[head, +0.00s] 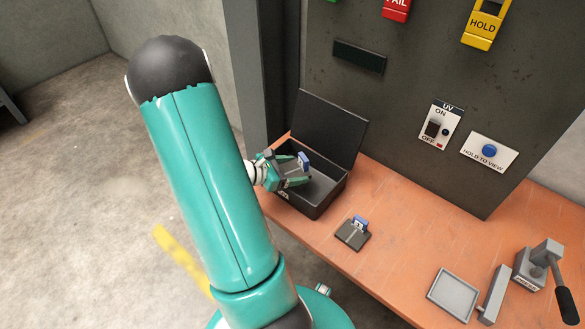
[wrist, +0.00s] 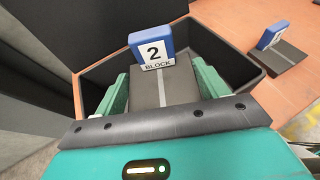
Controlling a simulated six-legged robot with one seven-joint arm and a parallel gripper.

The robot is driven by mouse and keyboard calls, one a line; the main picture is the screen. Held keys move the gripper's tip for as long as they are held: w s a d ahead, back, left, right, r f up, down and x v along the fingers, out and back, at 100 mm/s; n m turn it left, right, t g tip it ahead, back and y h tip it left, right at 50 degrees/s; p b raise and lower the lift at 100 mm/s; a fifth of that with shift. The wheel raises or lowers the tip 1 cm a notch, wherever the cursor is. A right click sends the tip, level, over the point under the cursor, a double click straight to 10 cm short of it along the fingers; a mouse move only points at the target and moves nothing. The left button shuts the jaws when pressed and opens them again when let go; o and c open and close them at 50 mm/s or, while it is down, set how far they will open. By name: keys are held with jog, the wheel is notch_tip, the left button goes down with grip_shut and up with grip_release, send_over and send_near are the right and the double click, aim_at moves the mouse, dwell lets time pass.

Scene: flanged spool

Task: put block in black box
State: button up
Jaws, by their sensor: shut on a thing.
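The black box (head: 322,207) stands at the left end of the orange bench with its lid (head: 330,128) open and upright at the back. My gripper (head: 291,173) is over the box's opening, its green fingers shut on a dark grey block with a blue tag. In the wrist view the held block (wrist: 152,90) lies between the fingers, its tag reading "2 BLOCK", with the box (wrist: 225,57) around and beneath it. I cannot tell how far the block is below the rim. A second similar grey block (head: 352,236) with a blue tag lies on the bench right of the box.
A grey tray (head: 453,294) and a lever device (head: 541,265) stand at the bench's right. The dark panel behind holds a UV switch (head: 435,128), a blue button (head: 489,151) and coloured tags, including a yellow HOLD tag (head: 482,27). Bench around the second block is clear.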

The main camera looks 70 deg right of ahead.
jog(key=o, duration=1.4)
jog(key=shift+r, duration=0.6)
jog(key=w+a+r+m+t+y, duration=0.25)
jog(key=w+a+r, duration=0.25)
jog(key=a, duration=0.4)
jog(key=w+a+r+m+t+y, duration=0.1)
jog(key=w+a+r+m+t, duration=0.15)
jog(key=w+a+r, duration=0.55)
jog(key=w+a+r+m+t+y, duration=0.1)
jog(key=w+a+r+t, duration=0.15)
jog(key=a, duration=0.85)
jog(key=a+r+m+t+y, duration=0.1)
jog(key=a+r+t, duration=0.1)
jog(key=a, duration=0.3)
jog(key=a+r+m+t+y, duration=0.1)
jog(key=a+r+t+y, duration=0.1)
jog(key=a, duration=0.4)
jog(key=w+a+r+t+y, duration=0.1)
jog(key=a+r+t+y, duration=0.1)
jog(key=a+r+t, duration=0.1)
jog(key=shift+a+r+m+t, duration=0.2)
jog(key=shift+a+r, duration=0.2)
jog(key=shift+a, duration=0.2)
jog(key=shift+a+r+m+t, duration=0.2)
jog(key=shift+a+r, duration=0.2)
jog(key=shift+a, duration=0.2)
